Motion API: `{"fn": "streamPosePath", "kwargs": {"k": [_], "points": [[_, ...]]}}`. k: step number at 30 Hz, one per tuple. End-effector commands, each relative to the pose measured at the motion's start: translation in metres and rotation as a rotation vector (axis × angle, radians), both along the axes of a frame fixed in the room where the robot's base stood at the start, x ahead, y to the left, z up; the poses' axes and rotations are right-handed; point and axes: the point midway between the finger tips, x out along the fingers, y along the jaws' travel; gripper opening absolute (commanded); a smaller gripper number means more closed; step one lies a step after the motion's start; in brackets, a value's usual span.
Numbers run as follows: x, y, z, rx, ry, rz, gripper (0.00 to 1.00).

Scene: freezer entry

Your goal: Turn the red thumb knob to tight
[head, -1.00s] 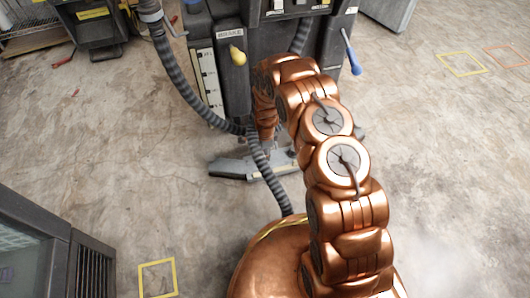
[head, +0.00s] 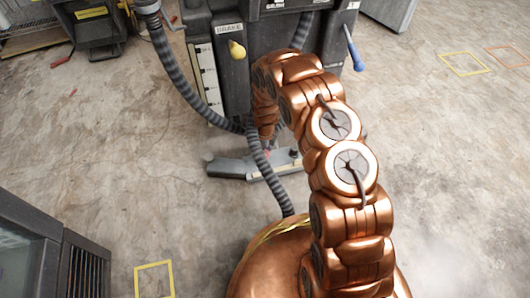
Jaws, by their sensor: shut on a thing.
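My copper arm rises from the lower middle and bends over towards the dark machine (head: 235,75). I cannot clearly make out the red thumb knob. A small reddish spot shows by the hose, just below the arm's end, too small to identify. A grey foot-like part (head: 232,168) lies on the floor below the arm's end.
The ribbed hose (head: 180,85) loops in front of the machine. A yellow knob (head: 237,50) sits below a BRAKE label, and a blue-handled lever (head: 355,52) sticks out at right. A dark cabinet (head: 35,250) stands lower left.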

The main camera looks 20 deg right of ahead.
Motion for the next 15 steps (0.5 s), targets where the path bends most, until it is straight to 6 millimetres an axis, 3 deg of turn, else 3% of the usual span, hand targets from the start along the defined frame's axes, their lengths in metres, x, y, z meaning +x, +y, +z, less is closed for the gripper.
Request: {"fn": "streamPosePath", "kwargs": {"k": [15], "points": [[-0.0003, 0.002, -0.0005, 0.001, 0.0, -0.043, 0.09]]}}
